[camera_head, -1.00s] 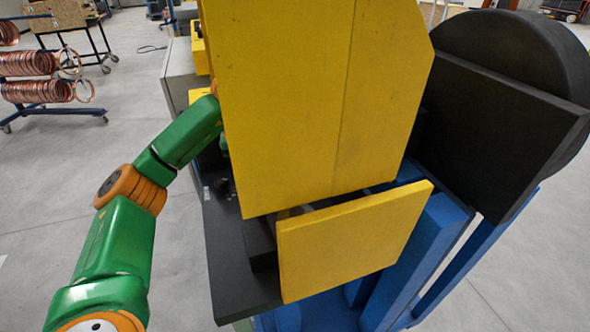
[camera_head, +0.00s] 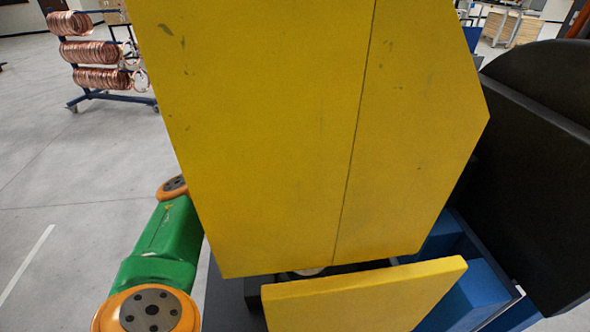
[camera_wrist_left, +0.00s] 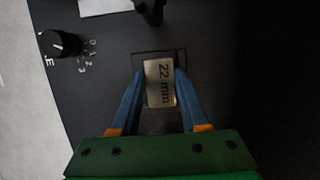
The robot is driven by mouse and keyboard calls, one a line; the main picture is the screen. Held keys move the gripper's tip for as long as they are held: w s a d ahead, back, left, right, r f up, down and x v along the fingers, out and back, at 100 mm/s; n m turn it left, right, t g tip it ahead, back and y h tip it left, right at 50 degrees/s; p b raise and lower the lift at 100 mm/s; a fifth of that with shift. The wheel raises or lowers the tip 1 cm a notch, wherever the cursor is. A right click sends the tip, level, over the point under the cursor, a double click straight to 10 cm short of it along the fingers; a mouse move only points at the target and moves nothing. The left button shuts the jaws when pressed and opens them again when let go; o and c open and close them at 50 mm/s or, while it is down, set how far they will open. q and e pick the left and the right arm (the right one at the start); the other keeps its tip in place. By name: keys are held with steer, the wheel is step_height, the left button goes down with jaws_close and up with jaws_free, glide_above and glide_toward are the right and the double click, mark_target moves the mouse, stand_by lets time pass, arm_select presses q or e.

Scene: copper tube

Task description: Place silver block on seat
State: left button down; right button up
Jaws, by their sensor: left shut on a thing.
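In the left wrist view, the silver block (camera_wrist_left: 160,83) is marked "22 mm". It is between the blue fingers of my left gripper (camera_wrist_left: 160,86), which is shut on it. The block is over a dark panel, within or just above a rectangular outlined recess (camera_wrist_left: 178,54) that looks like the seat. I cannot tell whether the block touches the seat. In the head view my left gripper is hidden behind the yellow machine panel; only part of my green and orange arm shows. My right gripper is in neither view.
The large yellow panel (camera_head: 310,130) fills the middle of the head view, with a smaller yellow panel (camera_head: 365,297) below it. A black dial (camera_wrist_left: 60,44) is on the dark surface. A rack of copper coils (camera_head: 95,52) stands far left on open floor.

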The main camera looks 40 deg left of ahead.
arm_select(q)
steer(key=shift+s, duration=0.15)
steer(key=shift+c, duration=2)
jaws_free()
steer(key=shift+r, duration=0.1)
steer(key=b+v, duration=0.1)
steer(key=v, duration=0.5)
steer(key=shift+d+b, duration=0.1)
steer(key=shift+b, duration=0.3)
steer(key=p+v, duration=0.2)
steer(key=v, duration=0.4)
